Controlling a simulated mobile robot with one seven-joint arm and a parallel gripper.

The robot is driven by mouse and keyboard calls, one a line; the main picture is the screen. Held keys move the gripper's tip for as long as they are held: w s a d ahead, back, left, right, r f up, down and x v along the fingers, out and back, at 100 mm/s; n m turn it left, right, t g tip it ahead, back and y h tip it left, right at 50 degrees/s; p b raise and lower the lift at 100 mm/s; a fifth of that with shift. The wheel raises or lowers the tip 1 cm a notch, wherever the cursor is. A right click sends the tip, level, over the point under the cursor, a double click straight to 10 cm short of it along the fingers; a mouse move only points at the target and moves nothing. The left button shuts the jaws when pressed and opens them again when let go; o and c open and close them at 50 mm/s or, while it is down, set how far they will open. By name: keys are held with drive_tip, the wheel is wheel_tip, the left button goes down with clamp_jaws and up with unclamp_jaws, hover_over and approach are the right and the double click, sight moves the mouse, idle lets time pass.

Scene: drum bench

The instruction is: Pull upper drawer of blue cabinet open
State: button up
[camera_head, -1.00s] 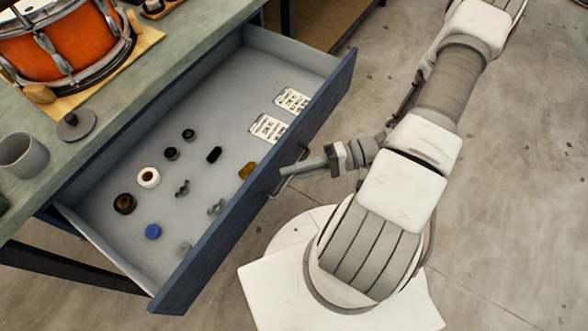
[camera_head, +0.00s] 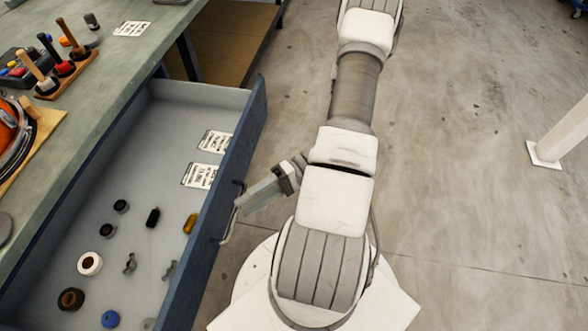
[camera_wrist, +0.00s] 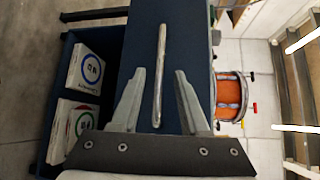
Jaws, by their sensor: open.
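The upper drawer (camera_head: 258,110) of the blue cabinet stands pulled well out from under the bench top in the head view. Its dark blue front carries a metal bar handle (camera_head: 229,227). In the wrist view the drawer front (camera_wrist: 142,38) fills the middle, and the handle (camera_wrist: 162,45) runs between my fingers. My gripper (camera_wrist: 159,76) is open, with one finger on each side of the handle and gaps visible. In the head view my gripper (camera_head: 240,206) is at the handle, outside the drawer. Exact contact cannot be told.
The drawer holds two printed cards (camera_head: 200,175), a white ring (camera_head: 90,263), a blue cap (camera_head: 110,319) and several small parts. The bench top (camera_head: 120,60) carries tools and a drum (camera_wrist: 229,97). The floor (camera_head: 470,190) at right is clear, apart from a white post (camera_head: 562,138).

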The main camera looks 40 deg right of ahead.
drive_tip(key=p+v, duration=0.1)
drive_tip(key=v, duration=1.3)
drive_tip(key=shift+a+r, duration=0.1)
